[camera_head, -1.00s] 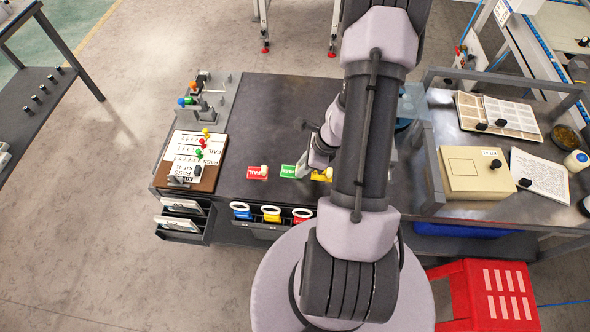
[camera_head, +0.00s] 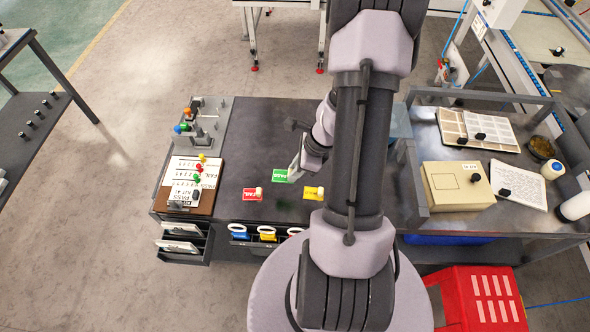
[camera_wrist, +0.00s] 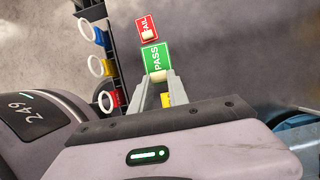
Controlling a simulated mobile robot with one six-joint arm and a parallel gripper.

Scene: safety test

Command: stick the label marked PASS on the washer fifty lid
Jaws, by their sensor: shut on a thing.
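The green PASS label (camera_head: 281,176) is held at the tip of my gripper (camera_head: 295,173), slightly apart from the row of labels. In the wrist view, the shut fingers (camera_wrist: 160,78) grip the lower edge of the green label (camera_wrist: 156,56), and PASS reads clearly on its face. A tan box (camera_head: 440,188) with a flat lid and a small white tag stands on the right-hand bench. The tag is too small to read, so I cannot confirm that it is the washer fifty lid.
A red FAIL label (camera_head: 252,195) and a yellow label (camera_head: 313,193) lie on the dark bench (camera_head: 255,130). A raised grey divider (camera_head: 410,185) stands between my gripper and the tan box. Papers with coloured pins (camera_head: 195,168) lie at the left.

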